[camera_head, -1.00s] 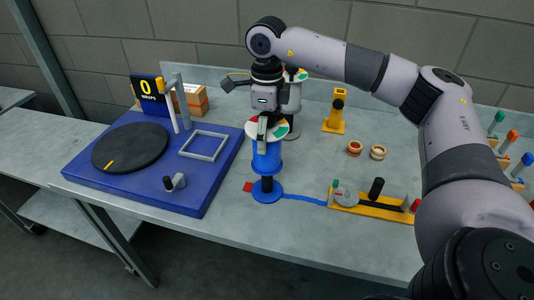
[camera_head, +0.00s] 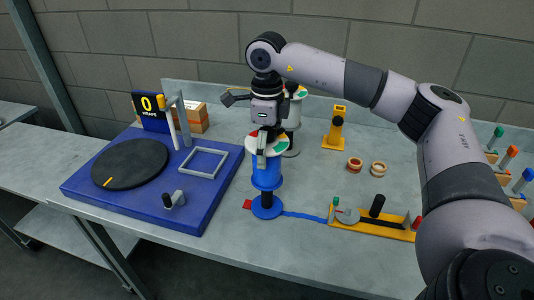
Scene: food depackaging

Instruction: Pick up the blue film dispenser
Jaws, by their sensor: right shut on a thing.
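The blue film dispenser (camera_head: 267,176) stands upright near the front middle of the table. It has a blue body above a dark post and a round blue base, which appears to rest on the table. My right gripper (camera_head: 262,154) points down from above and is shut on the dispenser's top. A white disc with green and red patches surrounds the fingers and partly hides the contact. A blue strip of film (camera_head: 307,215) runs from the base to the right. My left gripper is not in view.
A blue platform (camera_head: 202,216) with a black turntable (camera_head: 130,163) stands at left. A yellow fixture (camera_head: 375,229) lies at right. A yellow stand (camera_head: 334,133) and two small rings (camera_head: 354,164) are behind it. A grey device (camera_head: 293,122) stands behind my gripper.

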